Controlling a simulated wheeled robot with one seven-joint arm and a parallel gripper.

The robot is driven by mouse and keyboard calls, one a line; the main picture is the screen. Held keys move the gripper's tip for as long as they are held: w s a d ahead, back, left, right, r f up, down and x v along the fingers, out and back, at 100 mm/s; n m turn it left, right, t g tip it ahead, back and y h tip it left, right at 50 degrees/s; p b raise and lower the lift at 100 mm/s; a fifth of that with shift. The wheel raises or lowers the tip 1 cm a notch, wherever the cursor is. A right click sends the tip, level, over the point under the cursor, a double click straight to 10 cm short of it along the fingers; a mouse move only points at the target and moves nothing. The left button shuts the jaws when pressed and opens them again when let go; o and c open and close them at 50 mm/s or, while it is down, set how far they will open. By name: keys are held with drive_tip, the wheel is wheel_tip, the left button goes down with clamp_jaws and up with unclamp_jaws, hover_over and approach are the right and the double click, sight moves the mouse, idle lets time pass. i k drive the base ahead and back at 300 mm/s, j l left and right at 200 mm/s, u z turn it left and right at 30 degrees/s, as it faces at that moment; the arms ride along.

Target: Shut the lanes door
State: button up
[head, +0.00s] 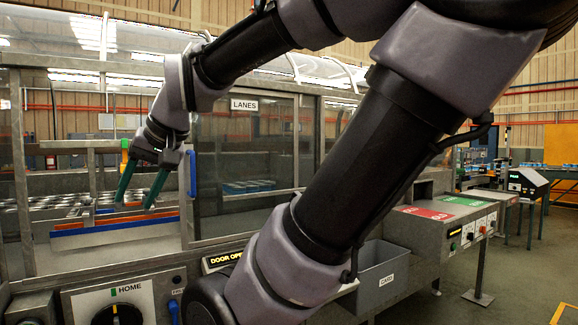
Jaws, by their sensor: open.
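The lanes door (230,150) is a framed glass panel marked LANES (244,105). A vertical blue handle (192,173) is on its left edge. The opening (80,165) left of the door appears uncovered, with rows of items visible inside. A lit display (221,261) below reads "DOOR OPE…", its end hidden by my arm. My gripper (136,204) is open, its two green fingers pointing down, just left of the handle and apart from it in the picture. I cannot tell its depth against the door plane. No object shows between the fingers.
An orange-and-blue edged tray (115,235) lies behind the fingers. A HOME dial panel (120,305) stands at the lower left. A grey bin (382,280) and a red-green counter (440,208) are to the right. My arm crosses the middle, hiding part of the machine.

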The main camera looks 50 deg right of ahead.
sight(187, 172)
drive_tip(key=z, duration=1.3)
drive_tip(key=i+j, duration=0.6)
drive_tip(key=i+u, duration=0.05)
drive_tip(key=i, duration=0.05)
